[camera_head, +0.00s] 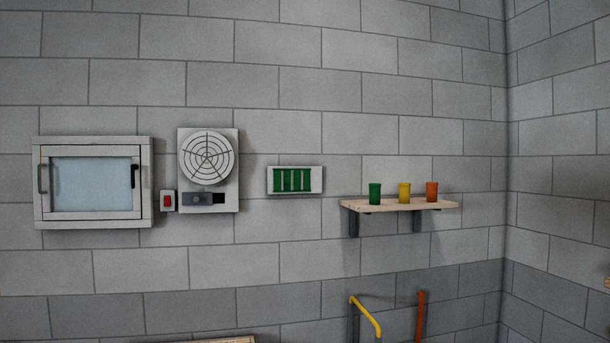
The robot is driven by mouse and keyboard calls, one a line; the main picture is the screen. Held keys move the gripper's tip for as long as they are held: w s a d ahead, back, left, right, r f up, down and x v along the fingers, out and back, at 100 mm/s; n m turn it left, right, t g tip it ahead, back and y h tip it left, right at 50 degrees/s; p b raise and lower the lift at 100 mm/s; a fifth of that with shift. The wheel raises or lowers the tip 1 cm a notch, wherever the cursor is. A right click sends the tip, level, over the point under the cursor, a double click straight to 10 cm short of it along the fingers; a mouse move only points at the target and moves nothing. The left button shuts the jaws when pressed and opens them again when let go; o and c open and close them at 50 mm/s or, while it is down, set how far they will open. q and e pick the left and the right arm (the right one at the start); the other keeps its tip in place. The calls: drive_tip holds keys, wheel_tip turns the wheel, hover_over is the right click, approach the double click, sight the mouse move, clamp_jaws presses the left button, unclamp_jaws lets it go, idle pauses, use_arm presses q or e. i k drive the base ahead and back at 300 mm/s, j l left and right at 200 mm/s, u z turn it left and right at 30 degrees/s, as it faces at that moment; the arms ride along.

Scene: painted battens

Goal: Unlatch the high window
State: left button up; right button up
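The high window (92,185) is on the grey block wall at the left, a pale pane in a light frame. Its sash looks closed in the frame. A dark latch or handle (136,176) sits upright on the right side of the sash. A grey bar handle (42,179) is on the left side. I cannot tell which of the two is the latch. Neither of my grippers shows in this view.
Right of the window are a red switch (167,201), a round fan grille (207,158) with a dark slider (204,199), and a green-barred vent (294,180). A wooden shelf (400,205) holds green, yellow and orange cups. Yellow (366,316) and orange (421,315) bars rise below.

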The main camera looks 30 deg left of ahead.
sight(132, 166)
drive_tip(key=u, duration=2.05)
drive_tip(key=i, duration=0.05)
